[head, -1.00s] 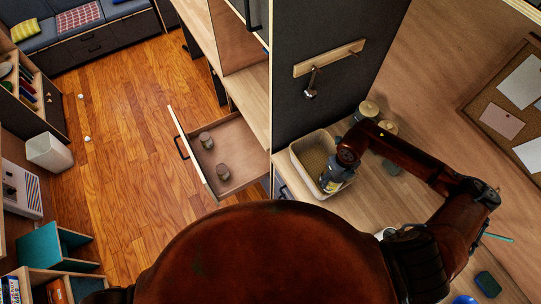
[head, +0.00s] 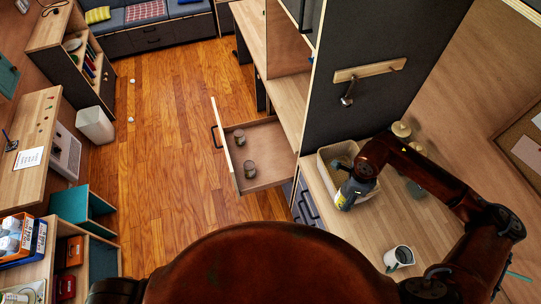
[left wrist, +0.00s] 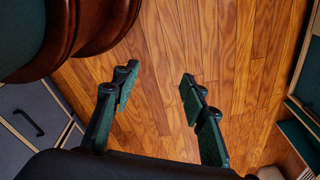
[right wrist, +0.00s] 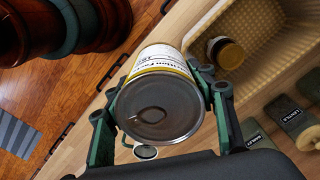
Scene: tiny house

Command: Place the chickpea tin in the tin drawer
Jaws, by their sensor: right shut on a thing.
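My right gripper (right wrist: 160,95) is shut on a tin (right wrist: 155,110) with a silver pull-ring lid and a white-and-yellow label. Its product name cannot be read. In the head view the tin (head: 344,199) is held at the near side of the basket. The drawer (head: 276,151) stands pulled out to the left of the tin. Two small tins or jars, one farther (head: 239,137) and one nearer (head: 249,169), stand inside it, with bare floor on its right side. My left gripper (left wrist: 160,88) is open and empty above the wood floor, seen only in the left wrist view.
A pale basket (head: 323,170) sits on the counter; a jar (right wrist: 226,52) shows inside it in the right wrist view. A white mug (head: 398,257) stands on the near counter. Dark name tags (right wrist: 300,118) lie beside the basket.

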